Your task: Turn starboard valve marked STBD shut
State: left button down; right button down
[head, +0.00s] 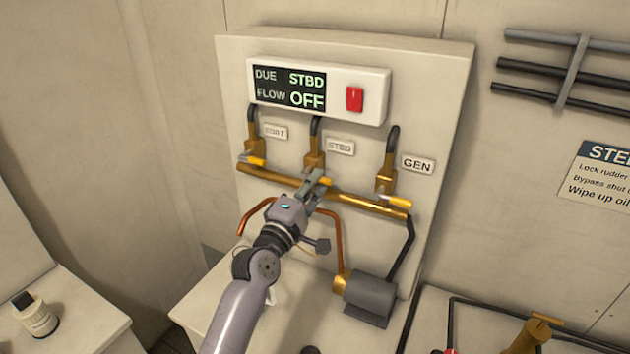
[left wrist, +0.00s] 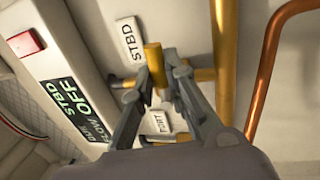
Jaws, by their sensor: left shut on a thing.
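The starboard valve (head: 314,160) is a brass body under a black hose, with a STBD label (head: 340,148) to its right. My left gripper (head: 314,187) is at this valve, its jaws shut on the yellow handle (head: 326,181). In the left wrist view the handle (left wrist: 154,62) stands between the two fingertips (left wrist: 157,82), with the STBD label (left wrist: 131,40) beside it. The gripper hides much of the handle in the head view, so its exact angle is hard to tell. The display (head: 290,88) reads DUE STBD, FLOW OFF. My right gripper is not in view.
The port valve (head: 254,146) is left of the starboard one, the GEN valve (head: 386,180) right, each with a yellow handle. A brass pipe (head: 360,202) runs below all of them. A copper pipe (head: 338,240) and a grey cylinder (head: 370,292) sit lower. A red switch (head: 354,99) is beside the display.

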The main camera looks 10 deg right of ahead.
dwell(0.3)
pick_arm(q)
jog(key=c, duration=1.6)
grip_release()
jog(key=v, duration=1.2)
